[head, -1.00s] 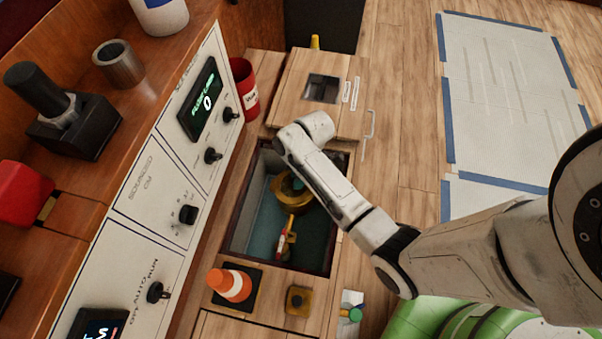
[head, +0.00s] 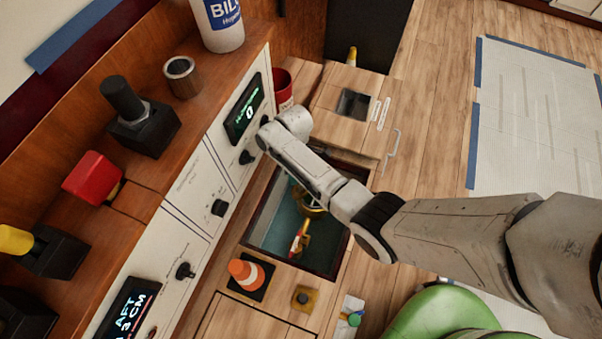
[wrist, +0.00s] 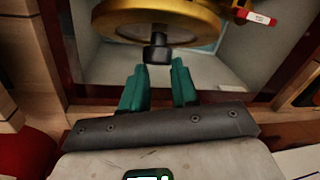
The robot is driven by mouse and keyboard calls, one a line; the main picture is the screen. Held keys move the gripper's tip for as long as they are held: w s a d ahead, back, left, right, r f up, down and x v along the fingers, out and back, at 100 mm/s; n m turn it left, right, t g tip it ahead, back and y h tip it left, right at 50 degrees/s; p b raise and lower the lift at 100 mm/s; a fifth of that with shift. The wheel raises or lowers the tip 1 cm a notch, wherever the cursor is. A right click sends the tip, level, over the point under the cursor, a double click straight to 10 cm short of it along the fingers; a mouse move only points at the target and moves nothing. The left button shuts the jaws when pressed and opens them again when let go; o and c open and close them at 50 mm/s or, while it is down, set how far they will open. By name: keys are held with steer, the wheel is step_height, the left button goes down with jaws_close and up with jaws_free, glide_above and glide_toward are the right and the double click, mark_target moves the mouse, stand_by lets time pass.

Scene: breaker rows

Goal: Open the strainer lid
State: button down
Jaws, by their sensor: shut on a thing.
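The brass strainer (head: 312,208) sits in the open floor recess in the head view, partly covered by my arm. In the wrist view its round golden lid (wrist: 150,22) fills the upper middle, cut off by the frame's top. A black knob (wrist: 157,50) stands out at the lid's near edge. My gripper (wrist: 157,75) has teal fingers on either side of the knob's lower end and is shut on it, though the exact contact is hard to see. In the head view my arm hides the fingers.
A yellow valve handle with a red-and-white tag (head: 299,238) is in the recess beside the strainer. The recess rim (head: 296,267) surrounds it. A control panel (head: 190,205) rises at left.

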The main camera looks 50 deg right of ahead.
steer(key=shift+w+d+r, duration=0.1)
steer(key=shift+w+d, duration=0.05)
steer(key=shift+w, duration=0.65)
steer(key=shift+d, duration=0.1)
steer(key=c, duration=1.4)
jaws_free()
steer(key=shift+o, duration=0.6)
steer(key=shift+d, duration=0.2)
steer(key=o, duration=0.5)
steer(key=shift+c, duration=0.2)
steer(key=shift+s+a, duration=0.1)
steer(key=shift+a, duration=0.15)
